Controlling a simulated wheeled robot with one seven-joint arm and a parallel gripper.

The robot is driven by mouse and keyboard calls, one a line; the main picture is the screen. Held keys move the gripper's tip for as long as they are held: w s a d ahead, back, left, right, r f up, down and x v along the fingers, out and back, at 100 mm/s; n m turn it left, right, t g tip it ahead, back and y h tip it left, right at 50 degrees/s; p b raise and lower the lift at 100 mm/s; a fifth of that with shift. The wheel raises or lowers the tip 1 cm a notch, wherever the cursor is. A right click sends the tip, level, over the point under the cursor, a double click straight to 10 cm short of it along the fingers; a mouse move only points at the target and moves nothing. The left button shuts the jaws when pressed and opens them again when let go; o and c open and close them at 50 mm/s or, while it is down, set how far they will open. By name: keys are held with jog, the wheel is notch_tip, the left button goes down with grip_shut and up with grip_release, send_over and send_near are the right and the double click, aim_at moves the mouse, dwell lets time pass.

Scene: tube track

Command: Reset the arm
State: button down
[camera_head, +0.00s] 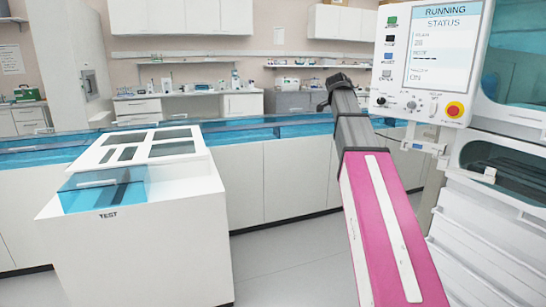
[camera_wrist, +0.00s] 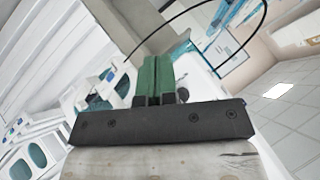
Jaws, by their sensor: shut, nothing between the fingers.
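My arm shows in the head view as a pink and grey link reaching up from the lower right. Its dark far end (camera_head: 338,82) points away, and the fingers cannot be made out there. In the wrist view my gripper (camera_wrist: 158,62) has two green fingers pressed together, with nothing between them. The fingers touch no object that I can see. A pale wall or panel shows behind them.
A white cabinet marked TEST (camera_head: 140,240) with a blue clear box (camera_head: 103,188) stands at left. A machine with a RUNNING status screen (camera_head: 443,47) stands close at right. A blue-covered track (camera_head: 280,130) crosses behind. Grey floor (camera_head: 290,265) is free between them.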

jog(key=s+a+f+n+g+y, duration=0.1)
jog(key=s+a+f+n, duration=0.15)
jog(key=f, duration=0.85)
jog(key=s+a+f+n+g+y, duration=0.1)
jog(key=s+a+f+n, duration=0.2)
jog(key=f, duration=0.7)
jog(key=s+a+f+n+g+y, duration=0.1)
jog(key=s+f+n+g, duration=0.3)
jog(key=f, duration=0.7)
jog(key=s+a+f+n+g+y, duration=0.1)
jog(key=s+a+f+n, duration=0.1)
jog(key=s+f, duration=0.8)
jog(key=s+a+f+n+y, duration=0.2)
jog(key=s+f+n, duration=0.3)
jog(key=s+f, duration=0.6)
jog(key=shift+s+a+f+g, duration=0.2)
jog(key=shift+a+f+g, duration=0.25)
jog(key=shift+a, duration=0.4)
